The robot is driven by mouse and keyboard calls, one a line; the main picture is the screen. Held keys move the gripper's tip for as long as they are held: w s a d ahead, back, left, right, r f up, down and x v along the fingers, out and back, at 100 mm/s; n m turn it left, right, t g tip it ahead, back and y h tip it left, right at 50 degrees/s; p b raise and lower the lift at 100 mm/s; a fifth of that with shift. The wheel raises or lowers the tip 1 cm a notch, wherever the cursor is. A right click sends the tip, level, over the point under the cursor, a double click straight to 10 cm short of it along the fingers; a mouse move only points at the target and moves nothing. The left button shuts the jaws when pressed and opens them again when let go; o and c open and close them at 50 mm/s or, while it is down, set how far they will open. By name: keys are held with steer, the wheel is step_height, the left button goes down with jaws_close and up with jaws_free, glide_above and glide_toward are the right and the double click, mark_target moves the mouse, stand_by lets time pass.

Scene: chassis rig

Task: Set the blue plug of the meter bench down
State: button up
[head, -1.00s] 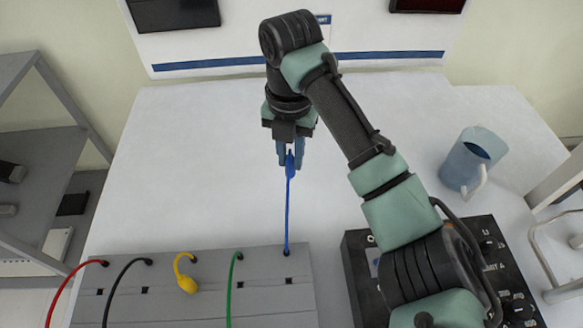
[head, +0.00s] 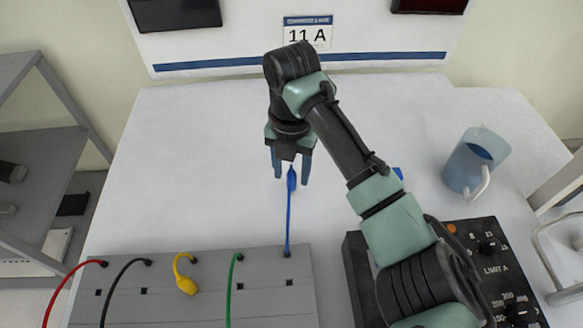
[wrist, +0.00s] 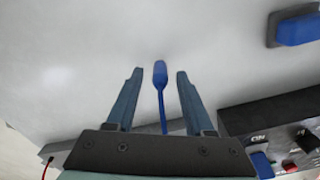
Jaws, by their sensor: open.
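The blue plug (head: 291,178) lies on the white table behind the grey socket panel. Its blue cable runs straight from it to the panel's right end. My gripper (head: 291,172) is open above the plug, with one finger on each side of it. In the wrist view the plug (wrist: 160,75) shows between the two spread fingers (wrist: 157,95) and touches neither. I cannot tell the exact height of the fingers above the table.
The grey panel (head: 215,300) holds red, black, yellow and green cables; a yellow plug (head: 187,285) rests on it. A black meter box (head: 480,250) stands at right, partly behind my arm. The table's left part is clear.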

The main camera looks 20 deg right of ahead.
mark_target(291, 170)
step_height(291, 170, up, 12)
steer(key=p, duration=0.3)
steer(key=shift+r, duration=0.15)
